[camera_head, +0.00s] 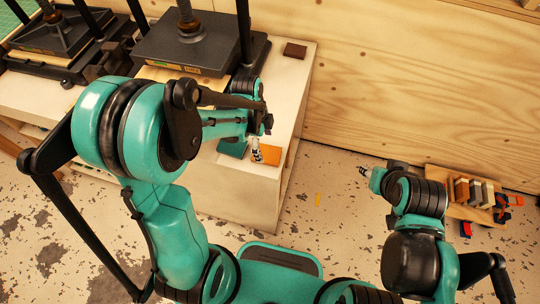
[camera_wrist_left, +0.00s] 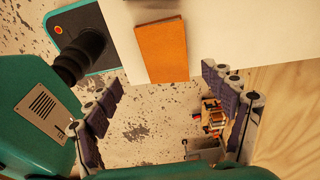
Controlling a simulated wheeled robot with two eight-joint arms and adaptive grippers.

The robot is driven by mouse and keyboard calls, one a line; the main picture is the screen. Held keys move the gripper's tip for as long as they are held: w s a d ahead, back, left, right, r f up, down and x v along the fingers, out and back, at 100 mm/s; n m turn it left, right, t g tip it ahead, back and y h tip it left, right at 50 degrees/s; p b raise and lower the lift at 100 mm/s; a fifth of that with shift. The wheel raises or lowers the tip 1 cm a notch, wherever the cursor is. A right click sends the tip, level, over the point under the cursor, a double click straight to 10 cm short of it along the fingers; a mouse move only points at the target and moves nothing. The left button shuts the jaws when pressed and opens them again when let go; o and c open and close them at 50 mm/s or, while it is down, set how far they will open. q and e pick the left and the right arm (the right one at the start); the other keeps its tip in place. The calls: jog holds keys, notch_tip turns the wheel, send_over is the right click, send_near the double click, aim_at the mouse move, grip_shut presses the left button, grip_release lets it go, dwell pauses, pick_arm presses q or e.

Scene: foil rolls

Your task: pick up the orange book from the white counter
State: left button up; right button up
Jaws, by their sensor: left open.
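The orange book (camera_head: 271,155) lies flat on the white counter (camera_head: 262,195), close to its edge. In the left wrist view the orange book (camera_wrist_left: 162,50) shows nearly whole, with its near end reaching past the counter edge in the picture. My left gripper (camera_head: 263,142) is beside the book in the head view, partly hidden by its own arm. In the left wrist view my left gripper (camera_wrist_left: 162,84) is open, its fingers spread wide to either side of the book's near end, with nothing between them. My right gripper (camera_head: 369,176) is over the floor, away from the counter; its fingers are too small to read.
Black presses (camera_head: 190,45) stand at the back left of the counter. A small dark brown block (camera_head: 294,50) lies near the plywood wall (camera_head: 420,85). A wooden rack (camera_head: 470,205) with several blocks stands on the floor at right. The counter's front right is mostly clear.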

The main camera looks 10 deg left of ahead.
aim_at(266, 154)
pick_arm(q)
jog(key=f, duration=0.2)
jog(key=f+b, duration=0.1)
jog(key=f, duration=0.1)
jog(key=w+f, duration=0.1)
jog(key=f, duration=0.1)
jog(key=shift+d+f+b, duration=0.15)
jog(key=shift+b, duration=0.25)
jog(key=shift+s, duration=0.1)
jog(key=c, duration=1.3)
